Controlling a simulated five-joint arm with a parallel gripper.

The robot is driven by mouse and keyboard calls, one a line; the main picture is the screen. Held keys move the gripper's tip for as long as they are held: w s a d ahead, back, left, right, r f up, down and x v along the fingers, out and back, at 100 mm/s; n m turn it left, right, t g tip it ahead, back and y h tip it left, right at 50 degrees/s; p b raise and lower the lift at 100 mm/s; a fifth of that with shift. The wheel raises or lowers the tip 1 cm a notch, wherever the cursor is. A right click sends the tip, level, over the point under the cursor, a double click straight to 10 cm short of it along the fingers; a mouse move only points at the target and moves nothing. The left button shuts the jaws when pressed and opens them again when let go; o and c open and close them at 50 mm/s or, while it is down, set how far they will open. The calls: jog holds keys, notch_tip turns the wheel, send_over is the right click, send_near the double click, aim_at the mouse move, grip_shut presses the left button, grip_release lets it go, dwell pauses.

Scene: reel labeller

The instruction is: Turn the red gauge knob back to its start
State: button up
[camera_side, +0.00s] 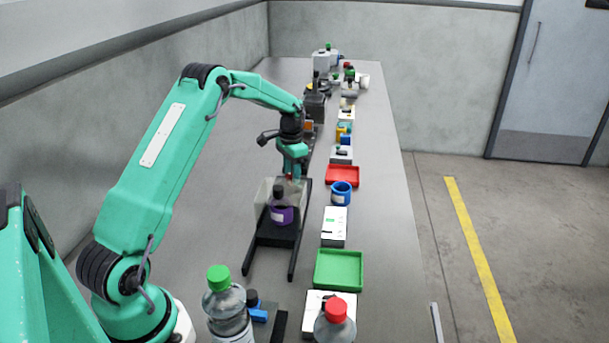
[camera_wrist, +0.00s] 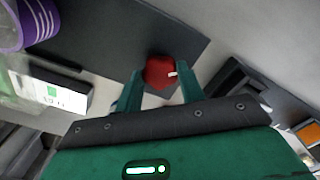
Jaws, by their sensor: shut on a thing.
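The red gauge knob (camera_wrist: 158,72) shows in the wrist view between the two fingers of my gripper (camera_wrist: 158,92). It is a red faceted knob with a small white mark on its right side, set against a dark grey surface. My gripper is shut on it. In the side view my gripper (camera_side: 292,174) points down behind the labeller (camera_side: 270,238), and only a trace of red shows at its tips. The knob's scale or start mark cannot be made out.
A purple-labelled reel or bottle (camera_side: 281,214) sits on the labeller; its purple part (camera_wrist: 36,22) shows at the wrist view's upper left. A red tray (camera_side: 342,184), blue cup (camera_side: 341,190) and green tray (camera_side: 339,285) line the right. The table left of the labeller is clear.

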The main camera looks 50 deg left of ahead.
jog(key=n, duration=0.5)
jog(key=shift+n, duration=0.3)
jog(key=n, duration=0.4)
jog(key=shift+n, duration=0.3)
jog(key=o, duration=1)
jog(key=shift+c, duration=0.2)
jog(key=shift+r, duration=0.1)
notch_tip(320, 180, up, 7)
jog(key=shift+r, duration=0.35)
jog(key=shift+d+r, duration=0.1)
